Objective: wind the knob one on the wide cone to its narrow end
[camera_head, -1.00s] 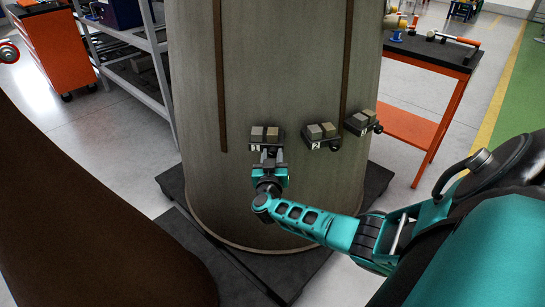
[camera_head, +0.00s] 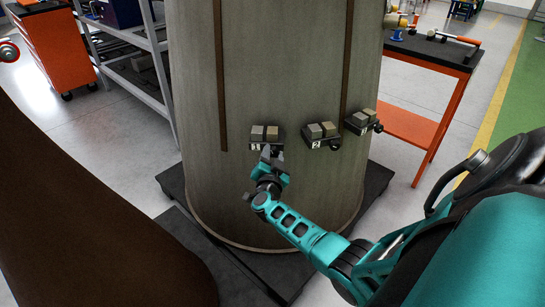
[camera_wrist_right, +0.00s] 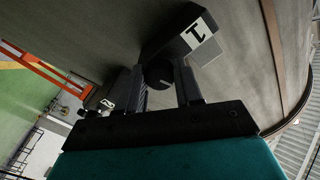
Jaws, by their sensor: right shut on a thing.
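The wide cone (camera_head: 285,75) is a large grey-brown body standing upright in front of me, with dark vertical strips. The unit marked 1 (camera_head: 258,133) sits low on its face, with two blocks on top; its label 1 (camera_wrist_right: 197,32) shows in the right wrist view. Its black round knob (camera_wrist_right: 158,75) is between the fingers of my right gripper (camera_wrist_right: 162,85), which is shut on it. In the head view the right gripper (camera_head: 268,157) is at the underside of unit 1, tilted, and hides the knob. My left gripper is not in view.
The unit marked 2 (camera_head: 321,135) and a third unit (camera_head: 362,121) sit to the right on the cone. The cone stands on a dark pallet (camera_head: 173,184). A dark brown curved body (camera_head: 80,220) fills the left foreground. An orange-legged bench (camera_head: 440,50) stands right.

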